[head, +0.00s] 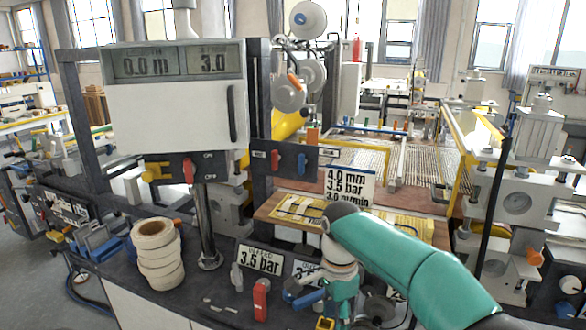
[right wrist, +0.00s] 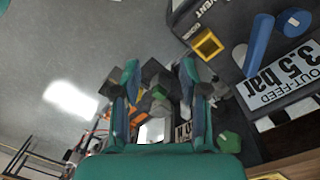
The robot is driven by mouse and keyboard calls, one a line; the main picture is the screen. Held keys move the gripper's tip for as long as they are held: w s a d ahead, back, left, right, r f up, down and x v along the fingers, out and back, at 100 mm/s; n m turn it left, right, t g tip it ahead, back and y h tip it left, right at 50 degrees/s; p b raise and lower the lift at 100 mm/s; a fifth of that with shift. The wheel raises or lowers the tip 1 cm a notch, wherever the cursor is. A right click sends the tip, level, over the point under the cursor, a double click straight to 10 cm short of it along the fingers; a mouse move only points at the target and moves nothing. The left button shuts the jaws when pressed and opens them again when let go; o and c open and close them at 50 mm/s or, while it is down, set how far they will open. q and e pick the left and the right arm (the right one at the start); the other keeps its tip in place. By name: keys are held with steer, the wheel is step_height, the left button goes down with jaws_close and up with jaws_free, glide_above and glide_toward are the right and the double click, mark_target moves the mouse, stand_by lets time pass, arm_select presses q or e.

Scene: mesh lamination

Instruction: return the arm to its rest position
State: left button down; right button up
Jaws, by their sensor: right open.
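My right arm (head: 415,265) is teal and grey. It comes in from the lower right of the head view, and its wrist (head: 341,283) bends down over the front edge of the machine bench. In the right wrist view my right gripper (right wrist: 158,75) has its two fingers apart, with nothing clearly held between them. Its fingers are not clear in the head view. My left arm and gripper are in neither view.
A stack of cream rolls (head: 157,252) and a metal post (head: 208,225) stand on the dark bench. A "3.5 bar" sign (head: 260,260) and a red lever (head: 261,298) are left of my wrist. Grey floor (right wrist: 60,55) shows in the wrist view.

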steer(key=s+d+f+g+y, duration=0.1)
steer(key=s+d+f, duration=0.1)
steer(key=s+f, duration=0.45)
steer(key=s+d+f+g, duration=0.2)
steer(key=s+d+f, duration=0.1)
steer(key=f, duration=0.6)
steer(key=s+d+f+g+y, duration=0.1)
steer(key=s+d+f, duration=0.1)
steer(key=s+f, duration=0.45)
steer(key=s+a+f+n+t+y, duration=0.2)
steer(key=s+a+f+n, duration=0.2)
steer(key=s+f+n, duration=0.7)
steer(key=w+t, duration=0.1)
steer(key=t, duration=0.2)
steer(key=shift+w+d+r+n, duration=0.15)
steer(key=shift+w+d+n, duration=0.15)
steer(key=shift+w, duration=0.1)
